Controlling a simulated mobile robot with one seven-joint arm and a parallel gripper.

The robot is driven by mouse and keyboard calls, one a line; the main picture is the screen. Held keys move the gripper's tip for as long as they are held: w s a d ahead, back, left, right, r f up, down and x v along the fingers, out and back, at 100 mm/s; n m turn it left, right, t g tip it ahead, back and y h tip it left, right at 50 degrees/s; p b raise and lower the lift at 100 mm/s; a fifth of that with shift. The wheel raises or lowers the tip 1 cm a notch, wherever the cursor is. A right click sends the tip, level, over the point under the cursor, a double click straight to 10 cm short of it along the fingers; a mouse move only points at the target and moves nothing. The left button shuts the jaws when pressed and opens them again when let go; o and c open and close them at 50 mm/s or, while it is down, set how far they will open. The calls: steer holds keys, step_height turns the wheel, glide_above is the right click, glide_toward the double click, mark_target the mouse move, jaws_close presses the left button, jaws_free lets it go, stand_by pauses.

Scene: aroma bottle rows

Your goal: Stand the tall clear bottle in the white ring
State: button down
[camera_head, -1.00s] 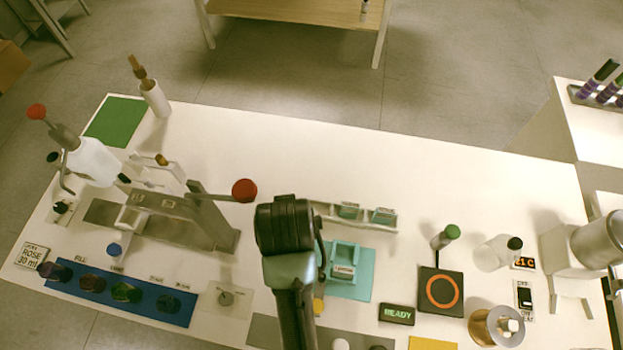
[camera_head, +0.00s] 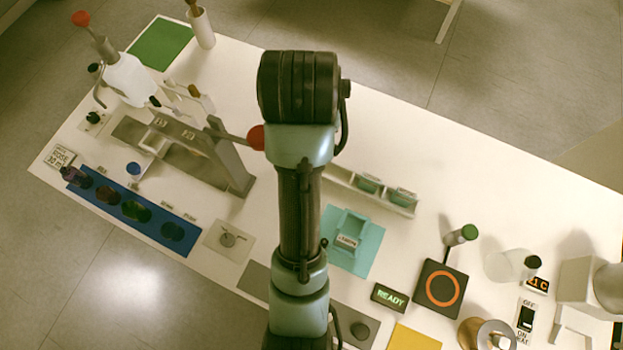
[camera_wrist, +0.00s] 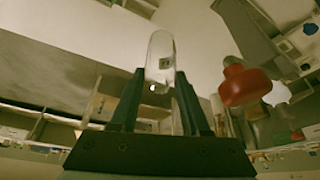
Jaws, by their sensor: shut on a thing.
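My gripper (camera_wrist: 158,85) shows in the wrist view, shut on a tall clear bottle (camera_wrist: 161,48). The bottle stands out beyond the fingertips, above the bench. In the head view my arm hides the gripper and the bottle. I cannot make out the white ring for certain. A pale square plate (camera_head: 219,248) with a small round fitting lies left of my arm in the head view.
A red knob (camera_wrist: 243,84) on a lever is close to the right of my gripper; it shows in the head view (camera_head: 256,137). A teal fixture (camera_head: 365,257), black pad (camera_head: 430,298) and clear jar (camera_head: 503,266) stand right. The back middle is clear.

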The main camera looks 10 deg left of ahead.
step_height(320, 180, down, 22)
steer(key=shift+r+b, duration=0.15)
steer(key=shift+b, duration=0.25)
steer(key=shift+f, duration=0.2)
steer(key=shift+c, duration=1.9)
jaws_free()
